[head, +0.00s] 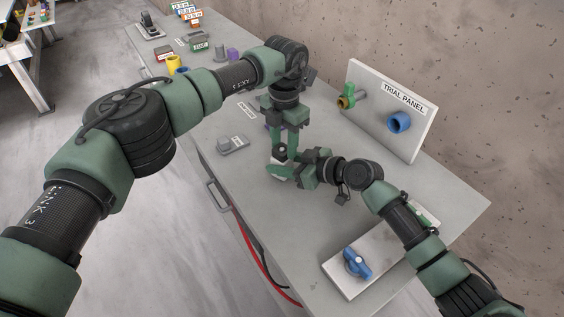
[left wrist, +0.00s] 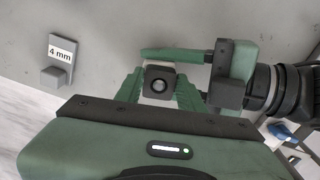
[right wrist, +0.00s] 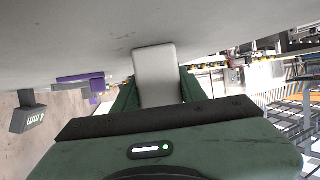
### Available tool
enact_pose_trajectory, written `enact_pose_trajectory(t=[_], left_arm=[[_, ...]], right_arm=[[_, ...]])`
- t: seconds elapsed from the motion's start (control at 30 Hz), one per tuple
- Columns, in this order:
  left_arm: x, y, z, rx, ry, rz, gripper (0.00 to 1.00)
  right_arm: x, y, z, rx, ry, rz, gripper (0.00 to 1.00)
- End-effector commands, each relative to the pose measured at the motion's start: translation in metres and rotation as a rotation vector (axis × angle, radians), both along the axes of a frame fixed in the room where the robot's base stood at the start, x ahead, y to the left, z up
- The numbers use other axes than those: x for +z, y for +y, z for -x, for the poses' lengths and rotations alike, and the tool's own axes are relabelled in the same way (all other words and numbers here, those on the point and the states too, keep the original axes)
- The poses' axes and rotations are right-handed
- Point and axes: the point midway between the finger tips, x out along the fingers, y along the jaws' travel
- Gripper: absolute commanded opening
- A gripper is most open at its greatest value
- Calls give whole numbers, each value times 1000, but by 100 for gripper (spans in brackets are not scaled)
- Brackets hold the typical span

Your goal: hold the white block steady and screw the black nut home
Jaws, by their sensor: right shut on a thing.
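The white block (right wrist: 155,75) is between the fingers of my right gripper (right wrist: 155,95), which is shut on it. In the head view my right gripper (head: 285,171) comes in from the right, low over the slab. The black nut (left wrist: 160,86), a dark square piece with a round opening, shows in the left wrist view at the block's place. My left gripper (left wrist: 160,92) points down over it, one finger on each side. These fingers stand apart, and I see no clear grip on the nut. In the head view my left gripper (head: 285,143) hides most of the block and nut.
A trial panel (head: 385,105) with a green-and-yellow fitting (head: 346,97) and a blue ring (head: 399,122) stands at the back right. A plate with a blue valve (head: 357,263) lies at the front right. A grey labelled holder (head: 232,146) is left of my grippers.

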Motion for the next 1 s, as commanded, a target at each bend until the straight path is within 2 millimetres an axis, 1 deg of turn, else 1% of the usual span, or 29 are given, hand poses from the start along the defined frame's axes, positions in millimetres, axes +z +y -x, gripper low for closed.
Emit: enact_pose_trajectory(t=[0.03,0.07,0.1,0.47,0.57,0.83,0.9,1.0], left_arm=[[2,-1,0,-1,-2,2,52],[2,-1,0,-1,-2,2,61],[2,-1,0,-1,-2,2,65],[2,0,-1,2,-2,1,65],[9,0,-1,2,-2,1,65],[41,0,-1,2,-3,0,65],[47,0,-1,2,-3,0,65],[50,0,0,2,-1,-1,65]], right_arm=[[-4,-1,1,0,6,5,0],[-4,-1,1,0,6,5,0],[-4,-1,1,0,6,5,0],[-3,0,1,1,5,4,0],[-3,0,1,1,5,4,0],[-3,0,1,1,4,3,0],[-3,0,1,1,4,3,0],[-3,0,1,1,4,3,0]])
